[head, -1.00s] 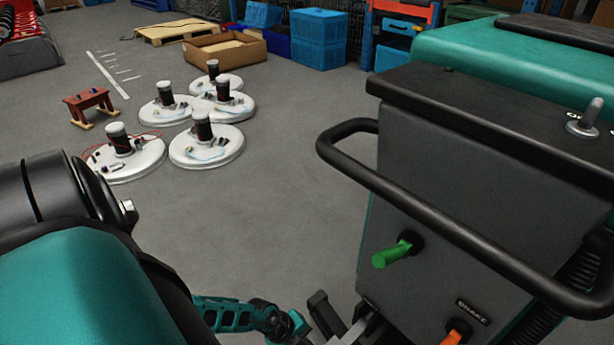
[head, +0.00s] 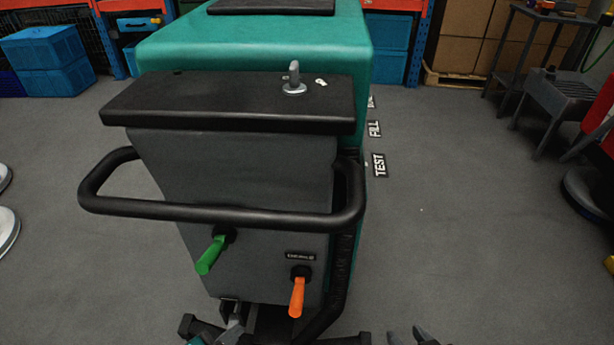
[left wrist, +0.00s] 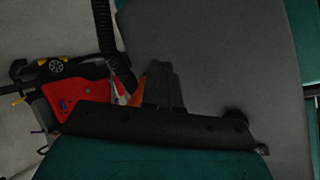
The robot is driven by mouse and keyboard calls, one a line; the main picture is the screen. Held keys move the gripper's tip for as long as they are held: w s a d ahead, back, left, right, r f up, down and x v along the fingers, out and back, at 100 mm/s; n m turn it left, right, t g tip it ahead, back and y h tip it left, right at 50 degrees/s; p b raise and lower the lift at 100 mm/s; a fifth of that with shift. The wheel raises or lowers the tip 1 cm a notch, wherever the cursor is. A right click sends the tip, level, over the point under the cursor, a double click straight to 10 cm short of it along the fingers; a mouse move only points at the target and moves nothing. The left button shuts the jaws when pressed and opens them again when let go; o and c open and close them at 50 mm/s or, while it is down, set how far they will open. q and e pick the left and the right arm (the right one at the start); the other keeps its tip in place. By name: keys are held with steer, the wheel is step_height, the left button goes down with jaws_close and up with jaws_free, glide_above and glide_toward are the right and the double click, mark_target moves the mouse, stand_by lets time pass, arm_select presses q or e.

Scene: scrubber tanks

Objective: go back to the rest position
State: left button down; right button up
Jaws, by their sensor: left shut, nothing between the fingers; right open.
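The scrubber machine (head: 240,170) stands in the middle of the head view, with a teal top and a grey rear panel. A green lever (head: 210,255) and an orange lever (head: 297,296) stick out of the panel; the orange one also shows in the left wrist view (left wrist: 138,92). My left gripper (head: 232,311) is low in the head view, by the panel's lower edge below the green lever. It is shut and empty; its fingers show dark in the left wrist view (left wrist: 163,80). My right gripper (head: 408,334) is open at the bottom edge, partly cut off.
A black handle bar (head: 220,212) juts from the machine towards me. Blue crates (head: 45,55) stand at the back left. A dark metal table (head: 570,95) and red equipment are at the right. Grey floor is clear right of the machine.

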arm_select(q)
steer(key=s+r+n+y+p, duration=0.2)
steer(key=s+r+n+p, duration=0.1)
steer(key=r+n, duration=0.5)
step_height(320, 180, up, 4)
steer(key=shift+s+f+n, duration=0.25)
steer(key=shift+n, duration=0.15)
arm_select(e)
steer(key=shift+s+d+r+h, duration=0.15)
steer(key=shift+s+d+r, duration=0.15)
steer(key=shift+r, duration=0.2)
steer(key=shift+s+d+r+h, duration=0.15)
steer(key=shift+d+r, duration=0.25)
steer(key=shift+r, duration=0.1)
arm_select(q)
steer(key=shift+a, duration=0.1)
arm_select(e)
steer(key=shift+a, duration=0.15)
steer(key=shift+c, duration=0.3)
